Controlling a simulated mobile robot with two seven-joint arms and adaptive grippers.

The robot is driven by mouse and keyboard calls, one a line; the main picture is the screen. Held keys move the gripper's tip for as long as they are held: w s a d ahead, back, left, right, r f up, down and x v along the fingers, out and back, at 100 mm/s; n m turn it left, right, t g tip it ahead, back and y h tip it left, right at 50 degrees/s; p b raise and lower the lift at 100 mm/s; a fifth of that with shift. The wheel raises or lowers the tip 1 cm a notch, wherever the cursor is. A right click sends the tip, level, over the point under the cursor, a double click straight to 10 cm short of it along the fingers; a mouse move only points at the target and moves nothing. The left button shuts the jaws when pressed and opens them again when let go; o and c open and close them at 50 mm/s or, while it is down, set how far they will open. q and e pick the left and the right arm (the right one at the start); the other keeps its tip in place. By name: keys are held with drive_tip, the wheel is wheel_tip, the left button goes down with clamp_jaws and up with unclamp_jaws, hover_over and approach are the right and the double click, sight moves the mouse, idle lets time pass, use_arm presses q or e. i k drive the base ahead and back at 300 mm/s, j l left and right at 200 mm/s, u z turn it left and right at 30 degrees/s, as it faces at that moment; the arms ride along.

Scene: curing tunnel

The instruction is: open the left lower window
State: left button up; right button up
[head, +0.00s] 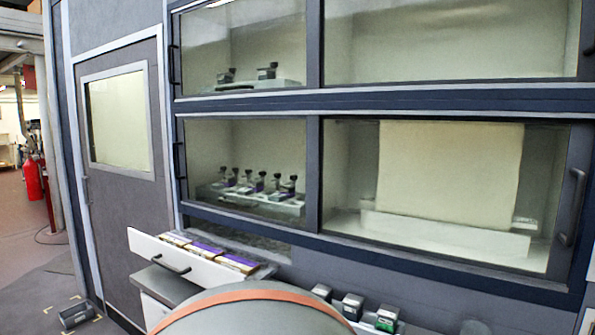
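The left lower window (225,140) is a glass pane in a dark frame at the middle left of the cabinet. It looks shut. Its dark vertical handle (180,160) is on the left edge of the frame. Behind the glass, a pale tray (290,205) holds several small dark-topped items. Neither of my grippers is in view.
The right lower window (350,170) has a handle (572,207) at its right. Upper windows (245,40) sit above. An open drawer (185,262) with boxes juts out below the left lower window. A grey door (125,180) stands left. Small boxes (352,305) lie below.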

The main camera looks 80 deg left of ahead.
sight(314, 121)
drive_tip(key=u, duration=2.95)
drive_tip(key=z, duration=0.4)
drive_tip(key=i+j+z, duration=0.1)
drive_tip(key=j+z, duration=0.95)
drive_tip(key=j, duration=0.3)
drive_tip(key=k+j+z, duration=0.15)
drive_tip(key=j, duration=0.3)
drive_tip(key=k+j, duration=0.1)
drive_tip(key=j, duration=0.4)
drive_tip(key=j+z, duration=0.1)
drive_tip(key=j, duration=0.4)
drive_tip(key=k+j, duration=0.15)
drive_tip(key=j, duration=0.35)
drive_tip(key=k+j+z, duration=0.1)
drive_tip(key=j, duration=0.4)
